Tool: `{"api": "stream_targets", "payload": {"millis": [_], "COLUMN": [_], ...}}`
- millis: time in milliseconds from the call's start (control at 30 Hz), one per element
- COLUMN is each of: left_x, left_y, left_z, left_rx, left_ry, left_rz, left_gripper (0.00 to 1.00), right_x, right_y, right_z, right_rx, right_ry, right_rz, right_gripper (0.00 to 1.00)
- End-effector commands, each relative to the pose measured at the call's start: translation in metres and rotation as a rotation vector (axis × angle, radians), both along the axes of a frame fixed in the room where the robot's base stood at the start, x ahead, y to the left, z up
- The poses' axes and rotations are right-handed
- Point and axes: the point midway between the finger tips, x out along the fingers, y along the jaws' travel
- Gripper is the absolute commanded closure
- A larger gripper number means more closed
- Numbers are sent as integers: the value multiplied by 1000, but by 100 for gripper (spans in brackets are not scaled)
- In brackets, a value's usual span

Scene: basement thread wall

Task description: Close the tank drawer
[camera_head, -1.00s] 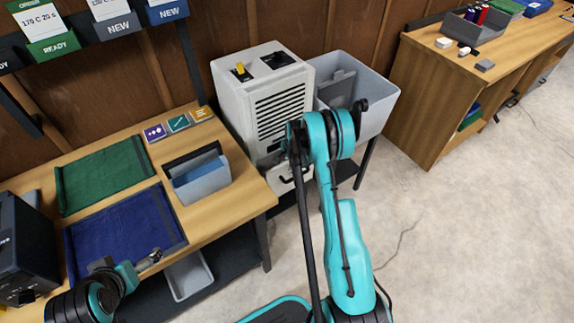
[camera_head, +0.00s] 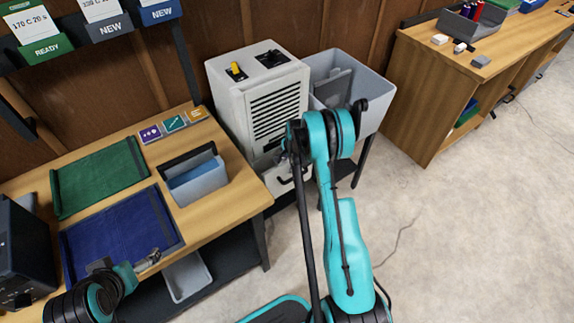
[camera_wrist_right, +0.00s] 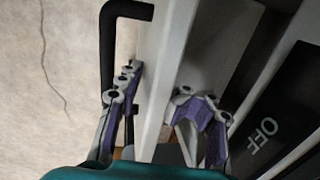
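The tank drawer (camera_head: 279,187) is the pale front low on the grey-white cabinet unit (camera_head: 232,108), with a black handle (camera_head: 296,178). My right arm partly covers it in the head view. In the right wrist view my right gripper (camera_wrist_right: 157,84) has its fingers spread, one on each side of a pale upright edge. The black handle (camera_wrist_right: 108,50) is beyond the left finger. I cannot tell whether the fingers touch the edge or how far out the drawer stands. My left gripper (camera_head: 148,260) is over the blue mat, too small to read.
A grey bin (camera_head: 368,78) stands right of the unit. The wooden table (camera_head: 225,212) at left holds green and blue mats and a grey holder (camera_head: 198,182). A dark panel marked OFF (camera_wrist_right: 275,125) is close to the right finger. Bare floor lies at right.

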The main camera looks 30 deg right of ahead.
Motion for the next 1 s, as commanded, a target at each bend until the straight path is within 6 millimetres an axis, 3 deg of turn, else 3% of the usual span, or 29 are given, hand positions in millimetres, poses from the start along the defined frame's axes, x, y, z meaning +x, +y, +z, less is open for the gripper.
{"api": "stream_targets", "payload": {"millis": [367, 1000], "left_x": [0, 0], "left_y": [0, 0], "left_z": [2, 26], "left_rx": [0, 0], "left_ry": [0, 0], "left_rz": [0, 0], "left_gripper": [0, 0], "right_x": [-2, -11], "right_y": [2, 1], "right_z": [5, 52], "right_rx": [2, 2], "right_ry": [-2, -2], "right_rz": [2, 2], "right_gripper": [66, 66]}}
